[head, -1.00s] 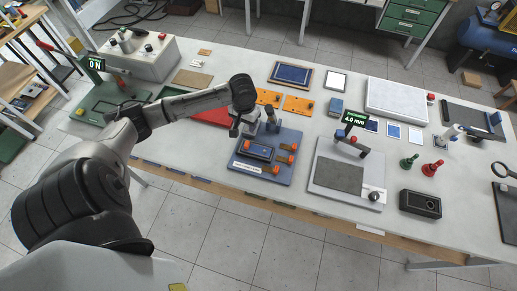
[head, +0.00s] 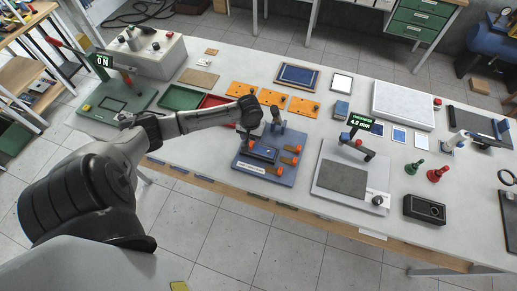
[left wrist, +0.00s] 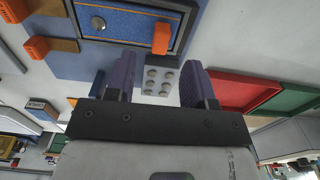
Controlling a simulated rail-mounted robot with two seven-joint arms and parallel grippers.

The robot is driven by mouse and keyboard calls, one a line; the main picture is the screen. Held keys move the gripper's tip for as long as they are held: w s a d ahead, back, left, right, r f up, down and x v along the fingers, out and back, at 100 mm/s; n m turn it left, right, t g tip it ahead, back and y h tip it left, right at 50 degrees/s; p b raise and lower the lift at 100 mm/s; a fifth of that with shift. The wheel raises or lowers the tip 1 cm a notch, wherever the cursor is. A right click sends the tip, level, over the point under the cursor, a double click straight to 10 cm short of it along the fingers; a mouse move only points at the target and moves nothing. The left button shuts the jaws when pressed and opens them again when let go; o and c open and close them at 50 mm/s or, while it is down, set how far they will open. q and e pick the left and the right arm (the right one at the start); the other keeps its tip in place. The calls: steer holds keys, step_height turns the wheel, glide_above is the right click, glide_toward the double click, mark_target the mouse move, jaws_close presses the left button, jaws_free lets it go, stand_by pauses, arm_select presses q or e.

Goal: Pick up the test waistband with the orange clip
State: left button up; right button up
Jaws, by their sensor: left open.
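A blue fixture board (head: 247,165) lies near the front middle of the table. On it, a dark-framed blue strip (head: 262,153) is bordered by several orange clips (head: 289,161). I take this strip to be the waistband, but cannot be sure. In the left wrist view, the blue strip (left wrist: 125,21) carries one orange clip (left wrist: 162,38). My left gripper (head: 244,134) is at the board's back left edge. In the left wrist view its two purple fingers (left wrist: 158,68) are apart, with a grey studded block (left wrist: 160,80) showing between them. My right gripper is not in view.
Orange plates (head: 272,97), a red tray (head: 211,101) and a green tray (head: 180,97) lie behind and left. A grey plate fixture with a 4.0 mm display (head: 361,124) stands to the right. A dark post (head: 276,118) rises at the board's back edge.

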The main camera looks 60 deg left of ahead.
mark_target(252, 142)
arm_select(q)
steer(key=shift+w+a+f, duration=0.1)
steer(key=shift+w+f, duration=0.05)
steer(key=shift+f, duration=2.45)
jaws_close()
